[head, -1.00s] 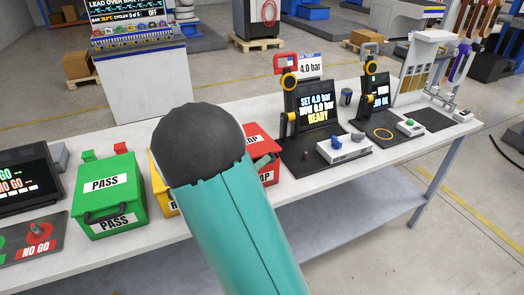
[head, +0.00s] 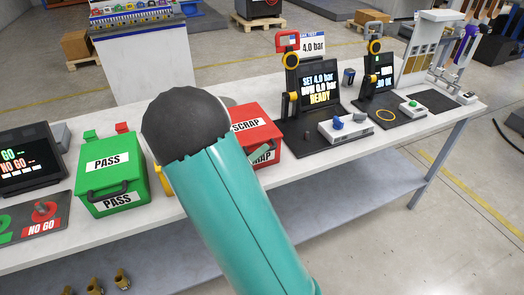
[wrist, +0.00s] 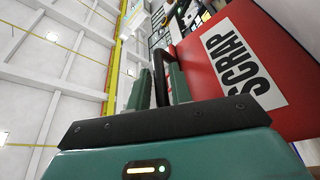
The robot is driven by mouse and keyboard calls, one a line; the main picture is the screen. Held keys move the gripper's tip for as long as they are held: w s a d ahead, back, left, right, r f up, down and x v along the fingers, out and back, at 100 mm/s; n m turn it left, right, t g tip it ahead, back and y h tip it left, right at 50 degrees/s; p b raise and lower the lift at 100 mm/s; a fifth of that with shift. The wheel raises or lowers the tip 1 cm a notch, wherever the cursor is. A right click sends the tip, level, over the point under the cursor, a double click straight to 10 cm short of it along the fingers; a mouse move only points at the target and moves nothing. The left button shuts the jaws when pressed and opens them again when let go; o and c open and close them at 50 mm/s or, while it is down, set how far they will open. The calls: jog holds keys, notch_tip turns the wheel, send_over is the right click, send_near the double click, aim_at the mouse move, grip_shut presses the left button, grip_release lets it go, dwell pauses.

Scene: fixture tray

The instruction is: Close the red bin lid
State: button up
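The red bin (head: 268,160) stands on the bench behind my arm, which hides its left part. Its red lid (head: 262,113) carries a SCRAP label; whether it is fully down I cannot tell. In the wrist view the red lid (wrist: 205,75) fills the right side, with its black handle (wrist: 161,82) near the middle. My gripper (wrist: 160,85) has one finger on each side of the handle, close together, and looks shut on it. In the head view my gripper (head: 263,154) shows only partly at the bin's front.
A green PASS bin (head: 112,175) with its lid down stands to the left. A yellow bin (head: 160,181) is almost wholly hidden by my arm. To the right are a test station with a screen (head: 320,88) and a white box (head: 346,128).

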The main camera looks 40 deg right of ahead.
jog(key=v, duration=1.2)
jog(key=shift+a, duration=0.35)
jog(key=shift+s, duration=0.1)
jog(key=s+r+g+y, duration=0.4)
jog(key=s+r+y, duration=0.1)
jog(key=s+y, duration=0.7)
jog(key=s+a+r+n+t+y, duration=0.2)
jog(key=a+r+n+t+y, duration=0.3)
jog(key=a+r+t+y, duration=0.3)
jog(key=shift+a+r, duration=0.25)
jog(key=shift+a, duration=0.85)
